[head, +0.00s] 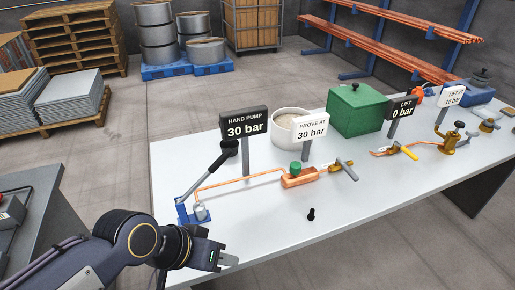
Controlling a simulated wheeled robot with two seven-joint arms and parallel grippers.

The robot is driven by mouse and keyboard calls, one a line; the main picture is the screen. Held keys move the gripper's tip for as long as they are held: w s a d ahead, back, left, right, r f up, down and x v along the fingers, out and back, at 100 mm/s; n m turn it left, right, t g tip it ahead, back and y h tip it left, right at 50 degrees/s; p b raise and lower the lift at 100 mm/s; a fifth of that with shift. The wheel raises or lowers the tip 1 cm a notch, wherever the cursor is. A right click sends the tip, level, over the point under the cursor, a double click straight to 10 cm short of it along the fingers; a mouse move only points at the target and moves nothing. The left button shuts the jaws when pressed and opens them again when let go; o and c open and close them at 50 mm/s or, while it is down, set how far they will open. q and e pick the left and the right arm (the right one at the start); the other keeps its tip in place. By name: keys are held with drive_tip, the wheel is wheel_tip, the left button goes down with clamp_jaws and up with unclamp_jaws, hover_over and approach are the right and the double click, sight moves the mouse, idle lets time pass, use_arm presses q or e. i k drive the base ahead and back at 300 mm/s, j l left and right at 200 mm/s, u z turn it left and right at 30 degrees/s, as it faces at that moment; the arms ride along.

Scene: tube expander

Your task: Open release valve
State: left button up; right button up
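A hand pump with a blue base (183,213), a silver body (201,211) and a long dark lever (208,172) stands at the near left of the table. Its sign (246,127) reads 30 bar. I cannot make out which part is the release valve. A small black knob-like piece (311,214) is on the table to the right of the pump. My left gripper (229,259) is low over the near table edge, in front of the pump and apart from it. It appears empty, and its finger gap is unclear. My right gripper is out of view.
A copper pipe (240,184) runs from the pump to a copper block with a green knob (296,169). Signs, a green box (357,109), a white pot (291,123) and brass tools stand farther along. The near table middle is mostly clear.

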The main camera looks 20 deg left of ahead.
sight(349, 172)
drive_tip(key=i+l+u, duration=0.1)
drive_tip(key=u, duration=0.35)
drive_tip(key=l+u, duration=0.3)
drive_tip(key=u, duration=0.15)
drive_tip(key=l+u, duration=0.25)
drive_tip(key=u, duration=0.2)
